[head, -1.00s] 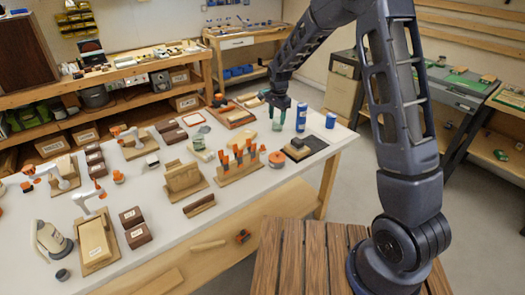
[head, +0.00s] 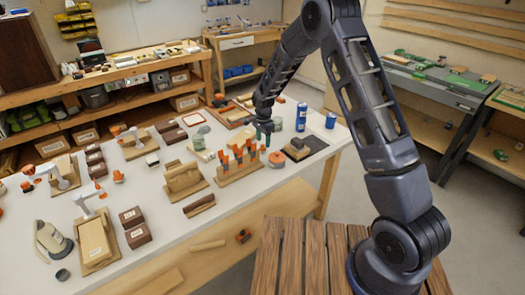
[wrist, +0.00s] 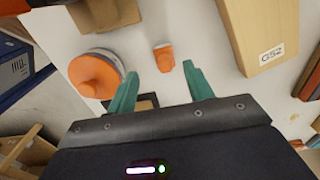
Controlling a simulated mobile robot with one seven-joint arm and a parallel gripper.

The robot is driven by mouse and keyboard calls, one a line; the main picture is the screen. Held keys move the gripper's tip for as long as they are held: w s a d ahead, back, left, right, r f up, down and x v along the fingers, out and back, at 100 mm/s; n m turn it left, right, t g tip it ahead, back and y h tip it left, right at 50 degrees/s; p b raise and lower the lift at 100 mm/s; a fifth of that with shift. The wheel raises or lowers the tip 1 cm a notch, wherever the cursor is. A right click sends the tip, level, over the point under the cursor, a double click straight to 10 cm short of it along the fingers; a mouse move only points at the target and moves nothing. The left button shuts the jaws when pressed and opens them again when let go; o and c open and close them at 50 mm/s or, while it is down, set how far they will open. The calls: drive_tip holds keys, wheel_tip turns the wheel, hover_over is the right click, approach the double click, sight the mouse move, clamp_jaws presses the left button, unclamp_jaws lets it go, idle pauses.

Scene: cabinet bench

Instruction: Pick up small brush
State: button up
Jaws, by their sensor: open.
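I cannot clearly pick out the small brush. A small orange-ended thing (wrist: 164,57) lies ahead of and between my fingertips in the wrist view; it may be the brush, but its shape is too foreshortened to tell. My gripper (wrist: 162,86) is open, with two teal fingers and nothing between them. In the head view my gripper (head: 265,133) hangs over the white bench, just behind the wooden rack of orange-handled tools (head: 238,170). A round grey tin with an orange top (head: 277,159) stands right of the rack; it also shows in the wrist view (wrist: 97,76), left of the fingers.
A wooden block labelled G52 (wrist: 262,35) lies right of the fingers in the wrist view. Blue cans (head: 301,117) and a dark mat with a block (head: 299,150) stand to the right. More blocks and fixtures fill the left of the bench (head: 165,225).

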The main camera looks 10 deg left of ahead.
sight(263, 145)
drive_tip(key=shift+w+a+f, duration=0.1)
drive_tip(key=shift+w+f, duration=0.05)
drive_tip(key=shift+f, duration=1.15)
drive_tip(key=shift+w+a+f, duration=0.1)
drive_tip(key=shift+w+f, duration=0.05)
drive_tip(key=shift+f, duration=1.1)
drive_tip(key=c, duration=1.1)
drive_tip(key=shift+o, duration=0.2)
drive_tip(key=shift+r, duration=0.1)
